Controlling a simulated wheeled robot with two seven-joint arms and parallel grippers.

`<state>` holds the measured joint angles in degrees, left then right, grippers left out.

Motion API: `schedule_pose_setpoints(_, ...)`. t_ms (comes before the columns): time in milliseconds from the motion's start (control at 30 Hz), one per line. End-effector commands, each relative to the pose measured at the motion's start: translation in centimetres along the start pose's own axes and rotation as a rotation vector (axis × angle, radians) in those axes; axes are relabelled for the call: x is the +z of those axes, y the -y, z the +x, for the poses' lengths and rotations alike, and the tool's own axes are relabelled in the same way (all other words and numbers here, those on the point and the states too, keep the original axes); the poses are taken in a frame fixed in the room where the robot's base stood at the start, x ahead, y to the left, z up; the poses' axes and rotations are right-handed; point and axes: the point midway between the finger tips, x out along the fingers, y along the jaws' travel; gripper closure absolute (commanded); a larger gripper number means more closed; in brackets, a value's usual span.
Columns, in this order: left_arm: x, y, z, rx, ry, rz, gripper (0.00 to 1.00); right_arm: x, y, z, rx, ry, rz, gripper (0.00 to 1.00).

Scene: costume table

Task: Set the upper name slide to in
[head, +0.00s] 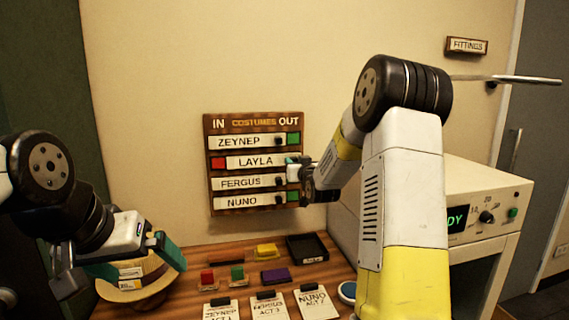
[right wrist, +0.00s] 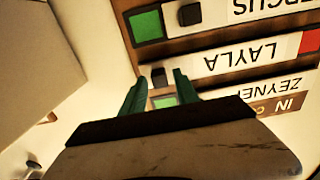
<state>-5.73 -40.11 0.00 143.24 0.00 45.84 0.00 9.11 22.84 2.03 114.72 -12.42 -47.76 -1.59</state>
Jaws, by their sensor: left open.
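The wooden name board (head: 207,170) on the wall reads IN at left and OUT at right. Its top slide, ZEYNEP (head: 240,142), sits left, with green showing at its right. Below it the LAYLA slide (head: 255,161) sits right, with red showing at its left. FERGUS and NUNO sit left. My right gripper (head: 297,165) is at the right end of the LAYLA row. In the right wrist view, upside down, its fingers are apart with LAYLA's dark knob (right wrist: 158,77) between the tips. My left gripper (head: 135,262) is open above a straw hat.
The straw hat (head: 148,297) is at the table's left. Coloured blocks, a black tray (head: 307,247) and name cards (head: 268,307) lie on the wooden table below the board. A cream device (head: 490,195) with a green display stands at right. My right arm hides part of it.

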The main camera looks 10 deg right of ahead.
Motion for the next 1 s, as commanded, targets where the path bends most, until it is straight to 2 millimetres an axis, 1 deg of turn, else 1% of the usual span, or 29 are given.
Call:
schedule_pose_setpoints(33, 0.0, 0.0, 0.0, 0.0, 0.0, 0.0, 0.0, -0.01, 0.0, -0.01, 0.0, 0.0, 0.0, 0.76)
schedule_pose_setpoints(100, 0.0, 0.0, 0.0, 0.0, 0.0, 0.0, 0.0, -0.01, 0.0, -0.02, 0.0, 0.0, 0.0, 0.9)
schedule_pose_setpoints(167, 0.0, 0.0, 0.0, 0.0, 0.0, 0.0, 0.0, -0.01, 0.0, -0.02, 0.0, 0.0, 0.0, 1.0)
schedule_pose_setpoints(1000, 0.0, 0.0, 0.0, 0.0, 0.0, 0.0, 0.0, -0.02, -0.01, -0.04, 0.0, 0.0, 0.0, 1.0)
